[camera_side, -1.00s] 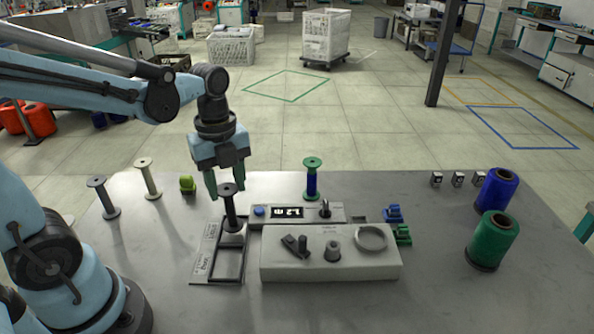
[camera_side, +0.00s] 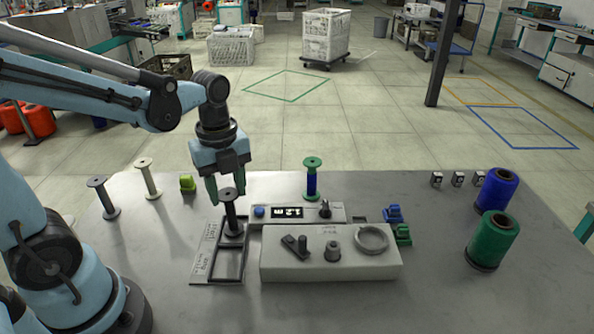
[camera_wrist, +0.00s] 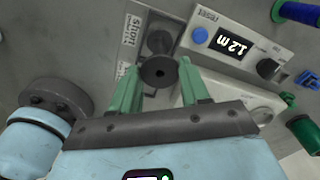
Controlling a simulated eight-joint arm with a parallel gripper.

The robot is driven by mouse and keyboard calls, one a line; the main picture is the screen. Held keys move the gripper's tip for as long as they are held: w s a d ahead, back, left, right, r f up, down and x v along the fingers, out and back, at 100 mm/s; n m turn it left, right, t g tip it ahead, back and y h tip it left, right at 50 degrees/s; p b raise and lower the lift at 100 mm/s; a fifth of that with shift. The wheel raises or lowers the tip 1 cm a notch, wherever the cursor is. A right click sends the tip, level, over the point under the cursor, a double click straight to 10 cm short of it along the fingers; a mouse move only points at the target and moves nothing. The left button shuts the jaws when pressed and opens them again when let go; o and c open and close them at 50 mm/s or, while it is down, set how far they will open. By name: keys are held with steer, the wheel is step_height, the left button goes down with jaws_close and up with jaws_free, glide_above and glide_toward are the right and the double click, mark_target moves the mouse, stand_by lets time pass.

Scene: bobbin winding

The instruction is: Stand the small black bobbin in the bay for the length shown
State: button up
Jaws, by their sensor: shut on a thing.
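The small black bobbin (camera_side: 230,212) stands roughly upright at the far bay of a dark two-bay frame (camera_side: 243,265). The label beside that bay reads "short" in the wrist view; the near bay looks empty. My gripper (camera_side: 227,190) is shut on the bobbin near its top flange. The wrist view shows the black flange (camera_wrist: 158,71) between my green fingers (camera_wrist: 158,78). I cannot tell whether its base rests on the bay floor. The meter display (camera_side: 287,212) reads 1.2 m.
The winder block (camera_side: 330,265) with crank and ring stands right of the frame. A blue-wound green bobbin (camera_side: 312,182) stands behind the meter. Grey (camera_side: 103,198) and cream (camera_side: 148,180) bobbins stand at the left, blue (camera_side: 497,190) and green (camera_side: 493,240) spools at the right.

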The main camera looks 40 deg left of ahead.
stand_by(0.3)
steer(key=o, duration=0.9)
steer(key=shift+r, duration=3.45)
